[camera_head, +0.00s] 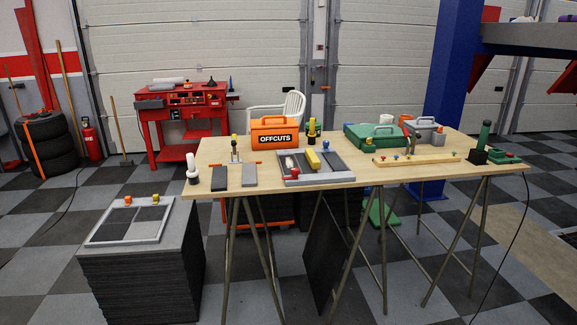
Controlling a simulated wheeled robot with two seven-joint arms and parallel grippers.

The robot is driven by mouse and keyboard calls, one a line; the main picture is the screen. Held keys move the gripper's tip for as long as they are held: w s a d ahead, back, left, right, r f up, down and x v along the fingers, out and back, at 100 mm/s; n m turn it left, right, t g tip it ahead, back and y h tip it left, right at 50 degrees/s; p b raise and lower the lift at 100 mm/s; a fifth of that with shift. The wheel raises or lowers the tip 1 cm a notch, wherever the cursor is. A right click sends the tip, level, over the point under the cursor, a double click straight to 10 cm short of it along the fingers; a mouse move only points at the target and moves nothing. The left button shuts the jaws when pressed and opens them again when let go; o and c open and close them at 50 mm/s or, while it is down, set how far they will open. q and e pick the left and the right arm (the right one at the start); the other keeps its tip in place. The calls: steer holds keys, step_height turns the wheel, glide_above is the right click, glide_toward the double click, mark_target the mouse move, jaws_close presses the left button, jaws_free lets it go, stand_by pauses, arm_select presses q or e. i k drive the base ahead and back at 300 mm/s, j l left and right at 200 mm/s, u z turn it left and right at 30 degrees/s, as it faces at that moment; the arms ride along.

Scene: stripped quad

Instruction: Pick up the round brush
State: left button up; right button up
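I cannot tell for sure which small item is the round brush. A small upright white item (191,166) with a dark base stands at the table's left end. A yellow and dark upright item (312,130) stands behind the grey tray. The tray (318,182) holds a white piece (289,162), a red knob (294,173) and a yellow block (313,160). All of these are on the wooden trestle table (370,177). Neither of my grippers shows in the head view.
An orange OFFCUTS box (274,137), a green case (375,138) and a grey box (426,133) stand at the table's back. A dark stack (140,275) with a framed board (131,222) stands at the front left. A red workbench (185,115) is behind. Checkered floor in front is clear.

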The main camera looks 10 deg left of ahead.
mark_target(192, 173)
steer(key=i+j+u, duration=0.15)
steer(key=i, duration=0.35)
steer(key=i+j+u, duration=0.15)
steer(key=i, duration=0.35)
